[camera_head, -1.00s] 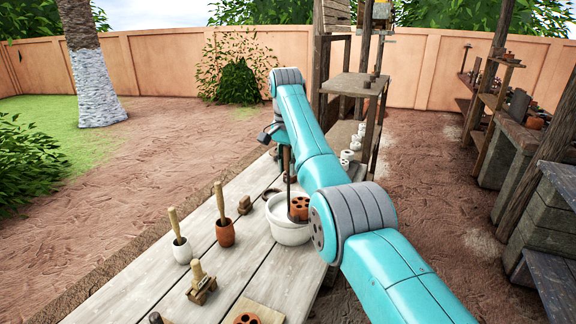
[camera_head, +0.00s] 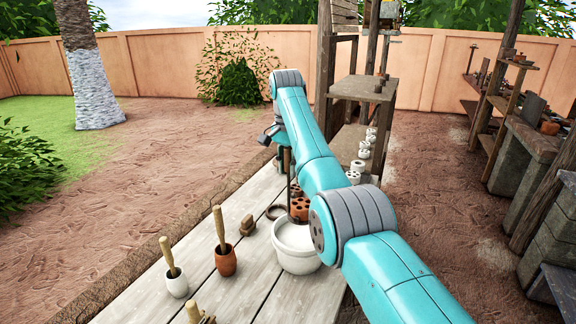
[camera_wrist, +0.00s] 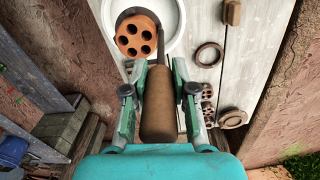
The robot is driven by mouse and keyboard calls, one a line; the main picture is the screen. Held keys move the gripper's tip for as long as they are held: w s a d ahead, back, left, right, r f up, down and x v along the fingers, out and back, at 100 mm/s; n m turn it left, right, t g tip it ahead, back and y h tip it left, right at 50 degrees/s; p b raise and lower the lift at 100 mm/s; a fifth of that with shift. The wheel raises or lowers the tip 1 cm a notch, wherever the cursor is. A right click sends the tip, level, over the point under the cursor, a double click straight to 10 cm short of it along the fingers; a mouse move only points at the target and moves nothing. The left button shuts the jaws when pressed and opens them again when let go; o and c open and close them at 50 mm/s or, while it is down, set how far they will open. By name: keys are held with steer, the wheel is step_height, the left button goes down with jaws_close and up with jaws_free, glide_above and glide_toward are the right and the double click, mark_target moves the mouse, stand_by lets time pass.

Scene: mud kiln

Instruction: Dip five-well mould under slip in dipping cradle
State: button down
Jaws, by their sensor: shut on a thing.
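My gripper (camera_wrist: 157,90) is shut on the brown wooden handle (camera_wrist: 158,118) of the dipping cradle. It also shows in the head view (camera_head: 279,135), partly hidden by my arm. A thin shaft runs from the handle down to a terracotta five-well mould (camera_wrist: 138,37), wells facing the wrist camera. In the head view the mould (camera_head: 299,207) shows at the far rim of a white bucket (camera_head: 298,262), above the pale slip (camera_head: 295,236). In the wrist view it overlaps the bucket's inside near the rim. The exact gap to the slip cannot be told.
The bucket stands on a plank table (camera_head: 200,290). A white cup (camera_head: 177,284) and a terracotta cup (camera_head: 225,262) hold wooden-handled tools. A wooden block (camera_head: 247,225) and a dark ring (camera_head: 275,212) lie nearby. A wooden shelf (camera_head: 362,88) with white pieces stands beyond.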

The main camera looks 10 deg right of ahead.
steer(key=shift+f, duration=2.05)
steer(key=shift+f, duration=4.65)
steer(key=shift+r, duration=0.1)
